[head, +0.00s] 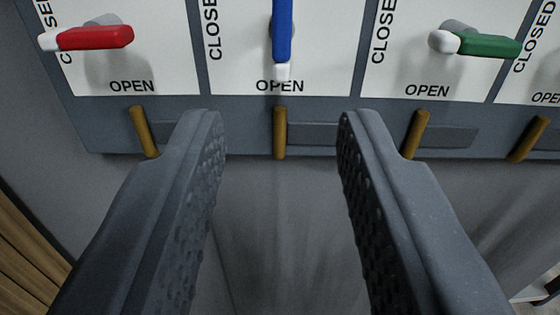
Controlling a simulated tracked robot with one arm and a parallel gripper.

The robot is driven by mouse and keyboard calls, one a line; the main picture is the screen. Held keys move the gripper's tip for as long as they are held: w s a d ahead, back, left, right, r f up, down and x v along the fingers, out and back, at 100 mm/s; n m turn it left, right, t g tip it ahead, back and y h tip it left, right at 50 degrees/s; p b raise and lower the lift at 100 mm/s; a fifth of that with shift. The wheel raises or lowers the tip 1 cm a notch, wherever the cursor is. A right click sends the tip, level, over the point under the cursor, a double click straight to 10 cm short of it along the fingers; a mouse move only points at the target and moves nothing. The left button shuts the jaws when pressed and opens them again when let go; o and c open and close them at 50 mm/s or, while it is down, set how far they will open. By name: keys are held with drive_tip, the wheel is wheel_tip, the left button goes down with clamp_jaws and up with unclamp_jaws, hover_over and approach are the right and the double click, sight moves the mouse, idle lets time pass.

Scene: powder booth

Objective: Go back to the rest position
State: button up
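My gripper (282,118) is open, its two dark textured fingers reaching up the picture with nothing between them. Beyond the fingertips is a grey panel (240,105) with white plates. A red lever (98,38) at the left lies level, its white tip pointing left toward the CLOSED side. A blue lever (282,32) in the middle points straight down, its white tip at OPEN. A green lever (488,46) at the right lies level, its white tip pointing left toward CLOSED. The fingertips are below the blue lever in the picture and apart from it.
Several brown pegs (279,132) stick out along the panel's lower edge. Part of another plate (534,85) shows at the right edge. Wooden slats (26,262) are at the lower left. A plain grey surface (275,230) shows between the fingers.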

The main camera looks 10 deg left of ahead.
drive_tip(key=shift+s+d, duration=0.1)
drive_tip(key=shift+s, duration=0.1)
idle(0.4)
drive_tip(key=w+d+r+m+g, duration=0.1)
drive_tip(key=w+d+r, duration=0.2)
drive_tip(key=r, duration=0.5)
drive_tip(key=w+d+r+m+g, duration=0.1)
drive_tip(key=w+d+r, duration=0.25)
drive_tip(key=r, duration=0.45)
drive_tip(key=w+d+r, duration=0.3)
drive_tip(key=w+r, duration=0.1)
drive_tip(key=r, duration=0.4)
drive_tip(key=s+d+r+h, duration=0.2)
drive_tip(key=s+d+r, duration=0.4)
drive_tip(key=d+r, duration=0.5)
drive_tip(key=s+d+r+h, duration=0.2)
drive_tip(key=s+d+r, duration=0.4)
drive_tip(key=d+r, duration=0.6)
drive_tip(key=shift+s+d+r+m, duration=0.2)
drive_tip(key=shift+s+d+m, duration=0.15)
drive_tip(key=shift+d, duration=0.9)
